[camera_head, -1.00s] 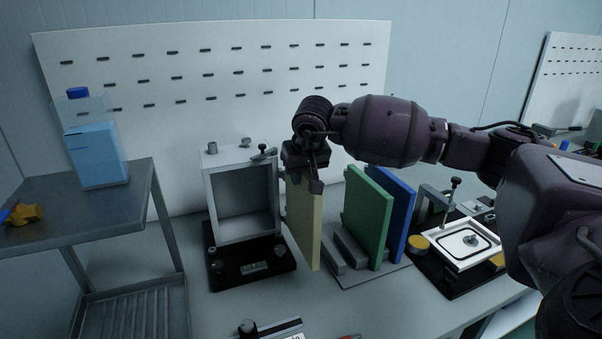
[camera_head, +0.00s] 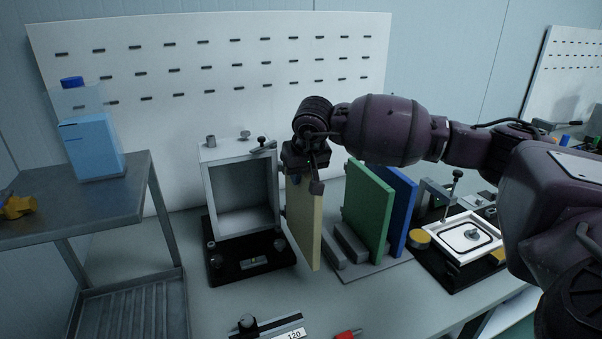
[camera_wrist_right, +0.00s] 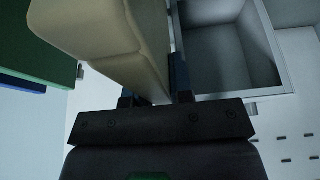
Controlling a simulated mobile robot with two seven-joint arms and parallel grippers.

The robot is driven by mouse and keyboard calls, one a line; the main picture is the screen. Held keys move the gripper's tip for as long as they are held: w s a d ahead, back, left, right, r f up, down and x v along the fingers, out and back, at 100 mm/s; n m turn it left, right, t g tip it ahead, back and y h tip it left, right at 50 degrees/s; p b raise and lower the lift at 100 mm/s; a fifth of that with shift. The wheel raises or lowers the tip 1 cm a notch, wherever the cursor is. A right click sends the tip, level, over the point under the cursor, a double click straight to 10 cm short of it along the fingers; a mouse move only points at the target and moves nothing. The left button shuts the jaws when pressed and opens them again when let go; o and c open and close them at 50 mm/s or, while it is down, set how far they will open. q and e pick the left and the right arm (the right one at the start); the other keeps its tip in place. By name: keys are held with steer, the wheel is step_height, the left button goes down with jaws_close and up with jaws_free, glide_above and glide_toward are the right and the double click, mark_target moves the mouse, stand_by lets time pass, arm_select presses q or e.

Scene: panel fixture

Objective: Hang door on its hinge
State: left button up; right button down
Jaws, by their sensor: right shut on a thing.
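A cream door panel (camera_head: 304,226) hangs upright from my right gripper (camera_head: 305,178), which is shut on its top edge. In the right wrist view the cream panel (camera_wrist_right: 110,40) sits between the fingers (camera_wrist_right: 155,98). The panel stands beside the right edge of an open grey box frame (camera_head: 205,200) on a black base (camera_head: 232,272). In the head view the panel's left edge is close to the frame's right side, where the hinge parts are small and partly hidden. I cannot tell whether they touch. My left gripper is not in view.
A green panel (camera_head: 369,212) and a blue panel (camera_head: 403,205) stand in a grey rack (camera_head: 350,243) just right of the cream one. A white tray fixture (camera_head: 466,241) is farther right. A metal cart (camera_head: 70,205) with a blue bottle (camera_head: 92,148) stands at the left.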

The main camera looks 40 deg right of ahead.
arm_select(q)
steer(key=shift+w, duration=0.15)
arm_select(e)
steer(key=c, duration=0.9)
jaws_free()
steer(key=shift+f, duration=0.1)
steer(key=v, duration=0.3)
steer(key=shift+r, duration=0.2)
steer(key=v, duration=0.6)
steer(key=shift+s+f, duration=0.1)
steer(key=shift+s+r, duration=0.25)
steer(key=shift+r, duration=0.35)
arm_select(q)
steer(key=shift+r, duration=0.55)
arm_select(e)
steer(key=shift+a+r, duration=0.1)
steer(key=shift+r, duration=0.05)
